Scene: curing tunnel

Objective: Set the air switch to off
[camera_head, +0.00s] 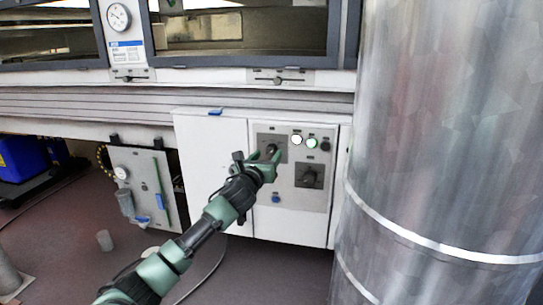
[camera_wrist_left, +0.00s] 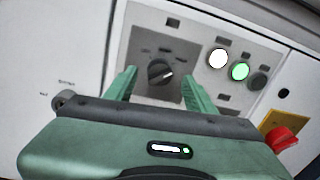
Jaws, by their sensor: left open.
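A grey control panel (camera_head: 322,200) on a white cabinet carries two dark rotary switches. The upper left switch (camera_wrist_left: 159,72) sits on a dark square plate, its pale pointer mark aimed to the right. The lower right switch (camera_head: 310,177) is clear of my arm. The labels are too small to read, so I cannot tell which one is the air switch. My left gripper (camera_head: 270,154) is open in front of the upper left switch. In the left wrist view its green fingers stand on either side of the knob, with gaps visible. The head view shows this knob partly covered.
A white lamp (camera_head: 296,139), a lit green lamp (camera_head: 312,142) and a dark button (camera_head: 325,145) sit beside the upper switch. A red knob (camera_wrist_left: 281,138) shows at the wrist view's right. A large metal duct (camera_head: 440,130) stands close on the right.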

